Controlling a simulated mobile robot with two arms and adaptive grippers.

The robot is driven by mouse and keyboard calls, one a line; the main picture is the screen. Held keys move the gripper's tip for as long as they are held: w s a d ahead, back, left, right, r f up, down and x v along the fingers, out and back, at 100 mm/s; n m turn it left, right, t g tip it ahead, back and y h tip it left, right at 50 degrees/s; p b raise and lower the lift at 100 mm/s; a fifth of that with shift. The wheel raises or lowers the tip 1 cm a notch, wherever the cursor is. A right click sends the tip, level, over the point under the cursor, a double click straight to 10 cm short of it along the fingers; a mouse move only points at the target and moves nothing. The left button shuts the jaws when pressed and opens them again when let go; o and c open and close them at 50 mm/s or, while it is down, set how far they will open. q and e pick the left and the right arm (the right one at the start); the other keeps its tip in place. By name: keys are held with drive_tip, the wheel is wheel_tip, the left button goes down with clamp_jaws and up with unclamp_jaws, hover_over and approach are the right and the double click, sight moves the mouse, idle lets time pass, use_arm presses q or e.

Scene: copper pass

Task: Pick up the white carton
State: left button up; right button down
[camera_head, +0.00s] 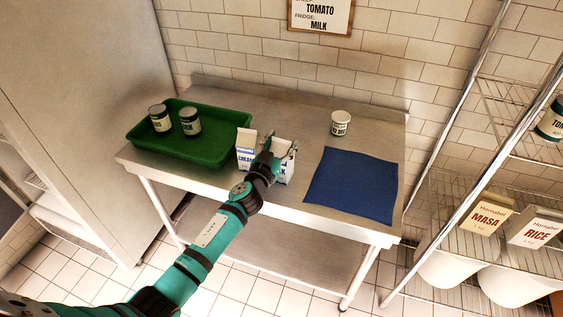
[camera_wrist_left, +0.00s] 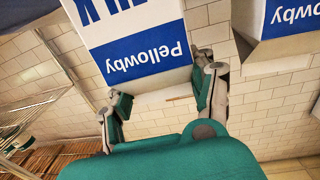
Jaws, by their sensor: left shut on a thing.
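A white milk carton with a blue band (camera_head: 283,172) is at the front of the steel table (camera_head: 230,92), partly hidden by my left gripper (camera_head: 280,151). The gripper is shut on this carton. In the left wrist view, the carton (camera_wrist_left: 130,38) fills the top middle, its lettering upside down, between the fingers of my left gripper (camera_wrist_left: 160,88). A second white and blue carton (camera_head: 246,147) is close to its left; it also shows at the upper right of the wrist view (camera_wrist_left: 288,18). I cannot tell whether the held carton is off the table. My right gripper is not in view.
A green tray (camera_head: 218,112) with two cans (camera_head: 190,122) is on the left of the table. A blue mat (camera_head: 352,185) lies on the right, with a small white tub (camera_head: 340,123) behind it. A wire shelf (camera_head: 470,240) with packages stands at right.

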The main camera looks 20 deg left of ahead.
use_arm(q)
drive_tip(key=c, duration=0.4)
drive_tip(key=shift+r, duration=0.1)
clamp_jaws()
